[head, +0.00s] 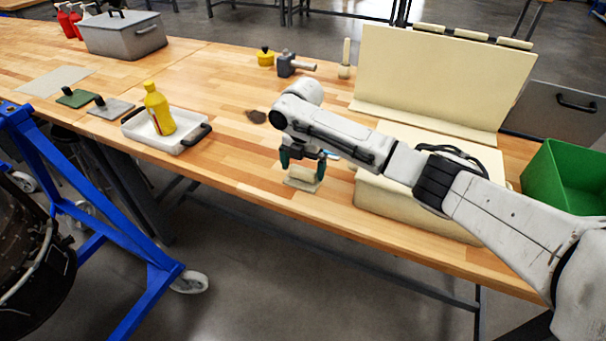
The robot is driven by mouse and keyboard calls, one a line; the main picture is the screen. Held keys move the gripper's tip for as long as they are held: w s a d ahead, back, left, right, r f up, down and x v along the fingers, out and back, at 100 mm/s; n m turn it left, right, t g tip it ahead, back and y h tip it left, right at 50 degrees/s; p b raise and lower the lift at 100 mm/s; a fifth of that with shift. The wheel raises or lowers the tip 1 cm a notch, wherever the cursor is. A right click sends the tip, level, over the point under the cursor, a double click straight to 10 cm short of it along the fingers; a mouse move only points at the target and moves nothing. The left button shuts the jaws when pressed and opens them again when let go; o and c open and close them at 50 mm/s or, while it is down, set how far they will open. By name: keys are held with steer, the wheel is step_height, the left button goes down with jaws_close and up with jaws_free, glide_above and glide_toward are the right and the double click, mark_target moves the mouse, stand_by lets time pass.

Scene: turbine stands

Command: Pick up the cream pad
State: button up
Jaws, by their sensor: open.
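The cream pad (301,184) lies flat on the wooden workbench near its front edge. My gripper (302,170) points down right over the pad, with its two dark green fingers apart, one toward each side of it. The fingertips are at or just above the pad; I cannot tell whether they touch it. Part of the pad's top is hidden behind the fingers. Nothing is held.
A cream case (430,85) stands open to the right, partly behind my arm. A green bin (570,178) is at the far right. A white tray (190,141) with a yellow bottle (159,110) sits left.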

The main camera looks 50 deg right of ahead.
steer(key=shift+f, duration=0.8)
steer(key=shift+c, duration=0.2)
steer(key=c, duration=0.8)
steer(key=shift+o, duration=0.2)
steer(key=shift+r, duration=0.2)
steer(key=shift+r, duration=0.6)
steer(key=s+a+r, duration=0.2)
steer(key=s+r, duration=0.9)
steer(key=s, duration=0.2)
steer(key=shift+s+a+r+b, duration=0.25)
steer(key=shift+s+b, duration=0.15)
